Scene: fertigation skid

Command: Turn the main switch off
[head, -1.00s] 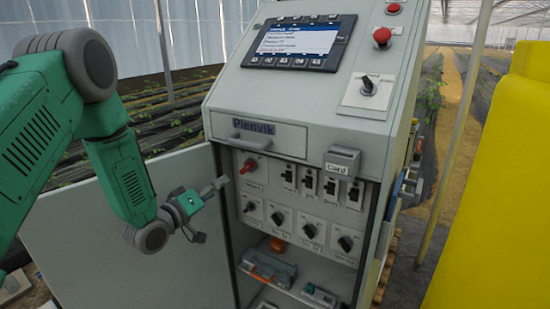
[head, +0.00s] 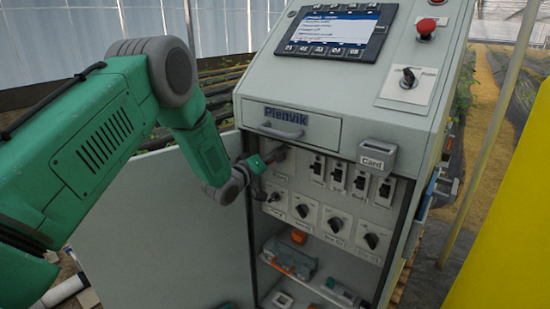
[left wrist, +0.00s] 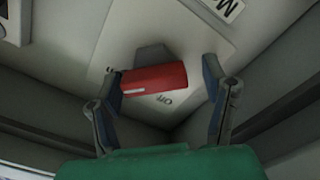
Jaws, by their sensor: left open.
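The main switch has a red handle (left wrist: 153,79) on a pale plate (left wrist: 182,48), with OFF lettering beside it, upside down in the left wrist view. The handle lies almost level across that view, with a white mark towards its left end. My left gripper (left wrist: 161,92) is open, with one finger on each side of the handle. Contact cannot be told. In the head view my left gripper (head: 272,156) reaches the upper left of the switch panel and largely hides the switch. My right gripper is not in view.
Below and right are black breakers (head: 338,176) and several rotary knobs (head: 336,225). A drawer handle (head: 280,131) and a card holder (head: 376,155) stick out above. The open cabinet door (head: 170,230) stands left, under my arm. A yellow tank (head: 510,225) stands at right.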

